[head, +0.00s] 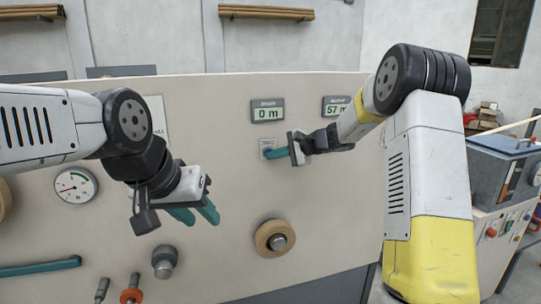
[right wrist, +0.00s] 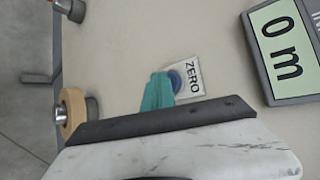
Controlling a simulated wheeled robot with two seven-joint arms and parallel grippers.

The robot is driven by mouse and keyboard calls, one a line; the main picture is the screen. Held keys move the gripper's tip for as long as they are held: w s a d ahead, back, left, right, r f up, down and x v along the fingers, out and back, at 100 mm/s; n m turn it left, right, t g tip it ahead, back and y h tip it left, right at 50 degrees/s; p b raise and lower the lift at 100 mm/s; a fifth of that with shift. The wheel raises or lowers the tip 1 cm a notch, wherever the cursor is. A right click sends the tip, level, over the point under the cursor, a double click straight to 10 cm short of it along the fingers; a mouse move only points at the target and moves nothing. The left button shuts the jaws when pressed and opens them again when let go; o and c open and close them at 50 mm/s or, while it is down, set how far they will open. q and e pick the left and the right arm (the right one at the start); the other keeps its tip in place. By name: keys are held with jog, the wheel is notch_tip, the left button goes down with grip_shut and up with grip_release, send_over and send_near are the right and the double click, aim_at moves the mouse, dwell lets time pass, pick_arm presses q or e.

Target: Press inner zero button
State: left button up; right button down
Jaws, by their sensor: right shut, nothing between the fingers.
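The zero button (right wrist: 179,81) is a round blue button on a white plate marked ZERO (right wrist: 195,73). It sits on the beige panel below a display reading 0 m (head: 267,111), which also shows in the right wrist view (right wrist: 284,47). My right gripper (head: 272,154) is shut and empty, its teal fingers pointing at the button. In the right wrist view its fingertips (right wrist: 170,89) overlap the button's edge and partly hide it. I cannot tell whether they touch it. My left gripper (head: 197,214) is open and empty, in front of the panel at lower left.
A second display (head: 337,106) reads 57 m, partly beside my right arm. A wooden-ringed knob (head: 275,238), a dark grey knob (head: 164,262), a gauge (head: 75,185) and a teal handle (head: 40,266) stand out from the panel. A grey machine box (head: 500,165) is at right.

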jog(key=shift+s, duration=0.1)
jog(key=shift+s+d, duration=0.3)
jog(key=shift+s, duration=0.4)
jog(key=shift+s, duration=0.1)
jog(key=shift+s+d, duration=0.25)
jog(key=shift+s, duration=0.5)
jog(key=shift+s+d, duration=0.25)
jog(key=shift+s, duration=0.55)
jog(key=shift+s+d, duration=0.25)
jog(key=shift+s, duration=0.5)
jog(key=s+r+n+g+h, duration=0.15)
jog(key=s+r+n, duration=0.25)
jog(key=s, duration=0.6)
jog(key=s+d+n+h, duration=0.3)
jog(key=s+d, duration=0.3)
jog(key=s, duration=0.6)
jog(key=s+d+n+h, duration=0.3)
jog(key=s+d, duration=0.3)
jog(key=s, duration=0.6)
jog(key=shift+d+f+n+t+h, duration=0.2)
jog(key=shift+d+n+t+h, duration=0.25)
jog(key=shift+h, duration=0.2)
